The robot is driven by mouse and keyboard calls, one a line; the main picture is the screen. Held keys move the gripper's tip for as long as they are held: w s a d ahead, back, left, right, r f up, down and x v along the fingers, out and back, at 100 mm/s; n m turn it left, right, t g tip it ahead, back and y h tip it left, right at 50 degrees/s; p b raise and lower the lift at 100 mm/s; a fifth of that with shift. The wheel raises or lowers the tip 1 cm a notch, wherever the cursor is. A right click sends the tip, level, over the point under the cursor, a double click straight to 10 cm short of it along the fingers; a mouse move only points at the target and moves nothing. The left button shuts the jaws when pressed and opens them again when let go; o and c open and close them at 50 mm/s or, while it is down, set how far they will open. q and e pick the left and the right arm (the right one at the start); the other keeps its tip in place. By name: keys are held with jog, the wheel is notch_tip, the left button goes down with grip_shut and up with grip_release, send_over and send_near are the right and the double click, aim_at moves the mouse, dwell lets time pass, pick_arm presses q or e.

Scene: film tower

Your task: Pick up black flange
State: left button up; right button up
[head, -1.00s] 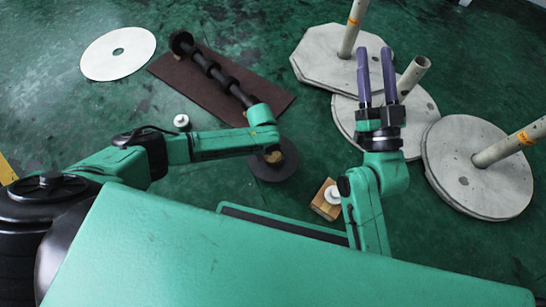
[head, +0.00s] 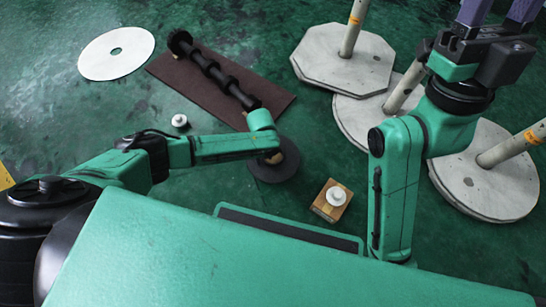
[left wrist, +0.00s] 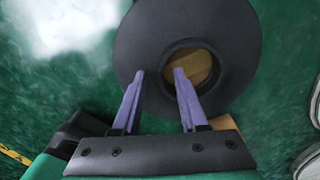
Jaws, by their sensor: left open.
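The black flange (head: 275,172), a round dark disc, sits low near the middle of the head view, partly hidden by my left arm. In the left wrist view the flange (left wrist: 232,35) fills the upper middle, and a tan surface shows through its round central hole. My left gripper (left wrist: 158,72) is open, its purple fingers over the near side of the flange. One fingertip is over the dark ring and the other at the hole's left edge. I cannot tell whether they touch it. My right gripper (head: 500,10) is open and empty at the top right, its tips cut off.
A brown mat (head: 160,67) carries a black ribbed shaft (head: 215,72). A white disc (head: 98,62) and a small white knob (head: 179,121) lie at left. A wooden block (head: 321,209) with a white piece stands near my body. Concrete bases with poles (head: 482,192) crowd the right.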

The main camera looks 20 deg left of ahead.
pick_arm(q)
grip_shut()
dwell(1.4)
